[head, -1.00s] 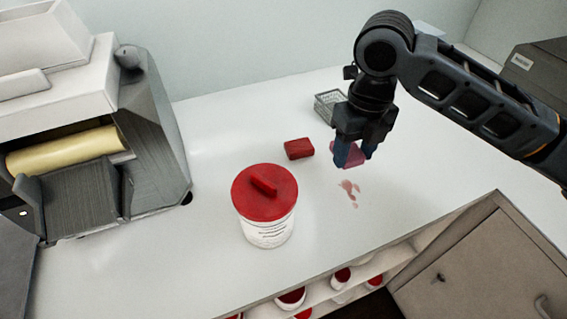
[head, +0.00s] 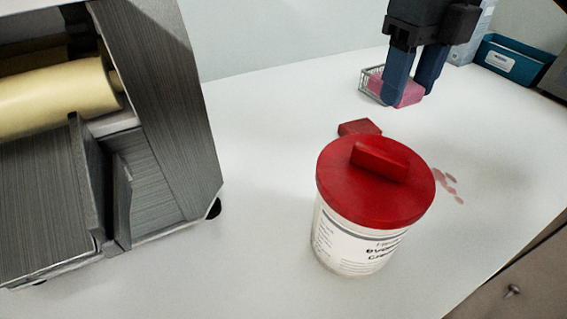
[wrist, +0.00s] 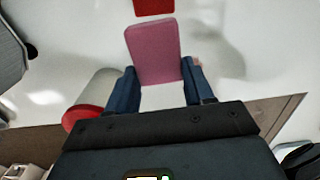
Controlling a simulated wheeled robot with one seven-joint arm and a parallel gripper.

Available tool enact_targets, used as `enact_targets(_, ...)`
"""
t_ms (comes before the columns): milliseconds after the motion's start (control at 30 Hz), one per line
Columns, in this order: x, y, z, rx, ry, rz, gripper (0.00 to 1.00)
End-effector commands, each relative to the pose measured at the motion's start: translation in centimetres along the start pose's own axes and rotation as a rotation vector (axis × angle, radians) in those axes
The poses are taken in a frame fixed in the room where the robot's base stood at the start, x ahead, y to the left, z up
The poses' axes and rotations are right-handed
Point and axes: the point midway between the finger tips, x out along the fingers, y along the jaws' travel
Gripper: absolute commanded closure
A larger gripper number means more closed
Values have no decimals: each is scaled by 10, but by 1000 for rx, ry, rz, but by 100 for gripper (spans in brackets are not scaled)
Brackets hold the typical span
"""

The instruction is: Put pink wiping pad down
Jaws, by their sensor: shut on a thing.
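The pink wiping pad (head: 410,93) is held between the two blue fingers of my gripper (head: 408,88) at the upper right of the head view. The pad overlaps the wire basket (head: 370,84) there, and I cannot tell how high it is above the counter. In the wrist view the pad (wrist: 152,50) sticks out flat beyond the fingertips of my gripper (wrist: 162,68). A pinkish-red smear (head: 447,182) marks the white counter (head: 270,150), right of the tub.
A white tub with a red lid (head: 375,185) stands in front, partly hiding a red block (head: 360,127). A grey machine with a cream roller (head: 55,100) fills the left. A blue bin (head: 515,60) sits at the back right. The counter between machine and tub is clear.

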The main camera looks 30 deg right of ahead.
Motion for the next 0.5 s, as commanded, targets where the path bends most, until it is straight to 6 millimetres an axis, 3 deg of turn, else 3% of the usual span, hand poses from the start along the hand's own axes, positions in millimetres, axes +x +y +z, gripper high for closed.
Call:
enact_targets(167,4,4,-2,-7,3,-5,77)
enact_targets(500,42,64,24,-10,4,-3,77)
